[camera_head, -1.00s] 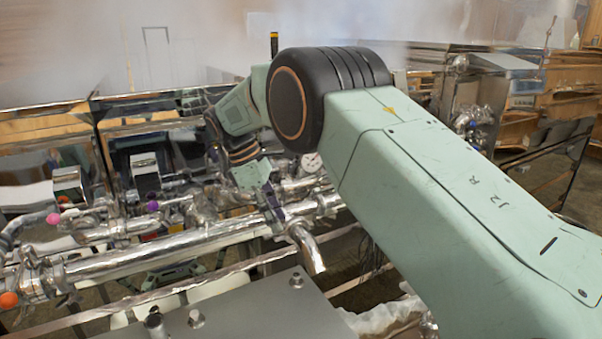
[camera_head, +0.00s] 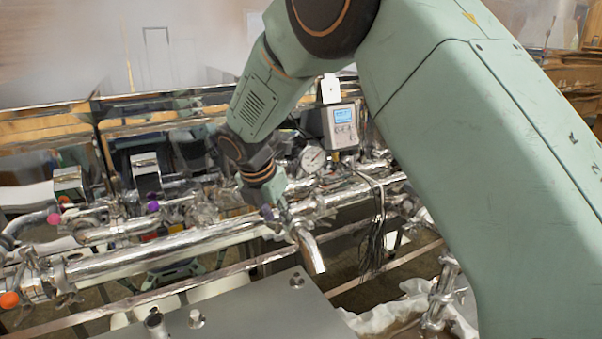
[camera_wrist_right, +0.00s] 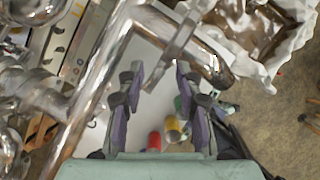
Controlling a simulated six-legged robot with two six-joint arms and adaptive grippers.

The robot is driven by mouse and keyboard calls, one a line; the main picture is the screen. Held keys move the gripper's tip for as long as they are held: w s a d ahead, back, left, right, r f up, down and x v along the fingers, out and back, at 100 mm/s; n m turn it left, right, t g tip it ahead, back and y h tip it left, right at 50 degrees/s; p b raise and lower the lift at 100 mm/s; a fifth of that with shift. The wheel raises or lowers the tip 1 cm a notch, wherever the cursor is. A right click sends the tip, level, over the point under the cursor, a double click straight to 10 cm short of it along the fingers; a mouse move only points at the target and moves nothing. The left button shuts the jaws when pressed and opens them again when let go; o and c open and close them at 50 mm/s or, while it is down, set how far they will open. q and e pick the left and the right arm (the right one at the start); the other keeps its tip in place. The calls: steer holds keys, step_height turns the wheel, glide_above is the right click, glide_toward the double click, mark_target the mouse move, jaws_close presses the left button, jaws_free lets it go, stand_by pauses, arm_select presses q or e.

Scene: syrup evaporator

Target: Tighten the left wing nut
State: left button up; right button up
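My right gripper (camera_head: 272,210) reaches down from above to the steel pipework, near a short bent spout (camera_head: 308,252). In the right wrist view the same gripper (camera_wrist_right: 160,82) has its two purple-padded fingers apart, with nothing held between the pads. A shiny bent pipe (camera_wrist_right: 100,75) passes across and above the fingertips. A flat metal piece (camera_wrist_right: 176,38), perhaps a clamp part or wing nut, lies just beyond the fingertips. I cannot clearly make out the left wing nut in either view. My left gripper does not show.
A pressure gauge (camera_head: 313,158) and a grey box with a blue display (camera_head: 342,125) stand behind the pipes. A long steel pipe (camera_head: 165,252) runs left. A grey metal plate (camera_head: 250,312) lies in front. Cables (camera_head: 376,235) hang at the right.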

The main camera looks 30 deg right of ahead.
steer(key=shift+n+t, duration=0.3)
steer(key=shift+n, duration=0.3)
steer(key=shift+r+n, duration=0.3)
steer(key=shift+r, duration=0.15)
steer(key=v, duration=0.7)
steer(key=s+d+r+m+y+b, duration=0.1)
steer(key=d+m+y, duration=0.5)
steer(key=m, duration=1.1)
steer(key=shift+s+d+r+y+b, duration=0.25)
steer(key=shift+s+r+y+b, duration=0.15)
steer(key=shift+r+b, duration=0.5)
steer(key=shift+w, duration=0.15)
